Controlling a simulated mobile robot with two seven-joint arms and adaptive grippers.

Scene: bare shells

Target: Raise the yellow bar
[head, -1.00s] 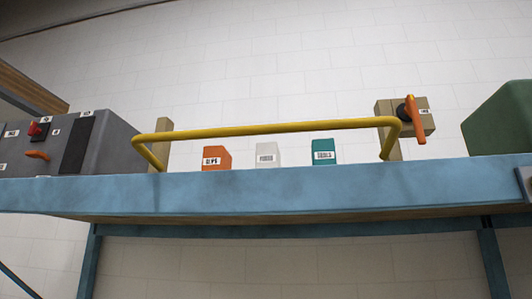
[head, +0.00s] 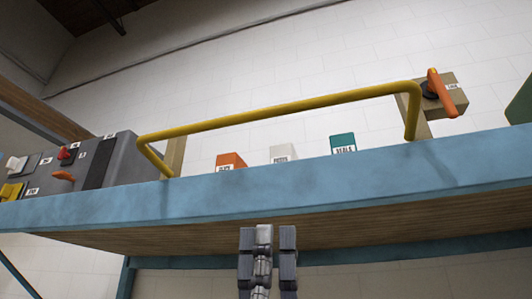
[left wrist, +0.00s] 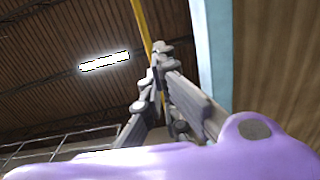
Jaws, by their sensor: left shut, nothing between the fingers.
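The yellow bar (head: 280,112) is a bent tube that spans the front of the blue shelf, between two wooden posts, in the head view. Its ends bend down toward the posts. My left gripper (head: 268,232) shows at the bottom middle of the head view, below the bar and in front of the shelf's underside, apart from the bar. In the left wrist view the gripper (left wrist: 160,62) is shut and empty, and part of the yellow bar (left wrist: 142,25) shows beyond its fingertips. My right gripper is not in view.
The blue shelf edge (head: 300,180) runs across below the bar. An orange handle (head: 441,93) is on the right post block. A grey control box (head: 105,160) stands at left, a green object (head: 521,104) at right.

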